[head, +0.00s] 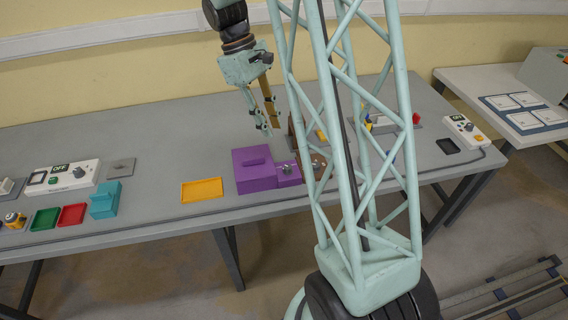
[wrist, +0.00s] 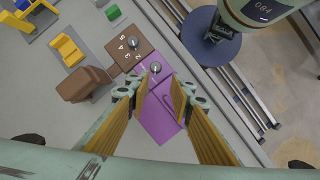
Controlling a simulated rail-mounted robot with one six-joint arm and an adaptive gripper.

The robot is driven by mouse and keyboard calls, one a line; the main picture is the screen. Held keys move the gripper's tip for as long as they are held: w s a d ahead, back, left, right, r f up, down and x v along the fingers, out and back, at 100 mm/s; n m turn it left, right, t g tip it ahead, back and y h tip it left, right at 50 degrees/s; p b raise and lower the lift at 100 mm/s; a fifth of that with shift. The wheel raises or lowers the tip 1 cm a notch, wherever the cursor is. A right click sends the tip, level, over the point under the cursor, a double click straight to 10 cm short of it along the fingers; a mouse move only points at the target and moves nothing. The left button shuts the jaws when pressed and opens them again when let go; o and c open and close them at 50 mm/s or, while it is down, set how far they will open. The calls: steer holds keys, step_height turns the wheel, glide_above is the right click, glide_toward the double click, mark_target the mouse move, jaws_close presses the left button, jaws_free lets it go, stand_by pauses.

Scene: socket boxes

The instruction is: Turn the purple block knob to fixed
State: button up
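The purple block (head: 256,171) stands on the grey table, with a small metallic knob (head: 287,170) on its lower right part. In the wrist view the purple block (wrist: 155,122) lies below and between my fingers, and the knob (wrist: 155,67) shows just beyond the fingertips. The setting that the knob points to is too small to read. My gripper (head: 264,130) hangs above the block, pointing down. In the wrist view my gripper (wrist: 160,91) has its yellow-padded fingers apart, with nothing between them and no contact with the knob.
A brown block with numbers and its own knob (wrist: 133,42) stands right beside the purple one. A yellow tray (head: 202,190) lies to the left, with a teal block (head: 104,202) farther left. A white control box (head: 465,130) is at the right end.

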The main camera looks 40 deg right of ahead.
mark_target(288, 166)
steer(key=f, duration=0.1)
steer(key=d+f, duration=0.1)
steer(key=f, duration=0.1)
steer(key=shift+w+d+g, duration=0.15)
steer(key=shift+w+g, duration=0.1)
steer(key=shift+g, duration=0.05)
steer(key=shift+b+x, duration=1.05)
steer(key=shift+x, duration=5.8)
steer(key=c, duration=0.6)
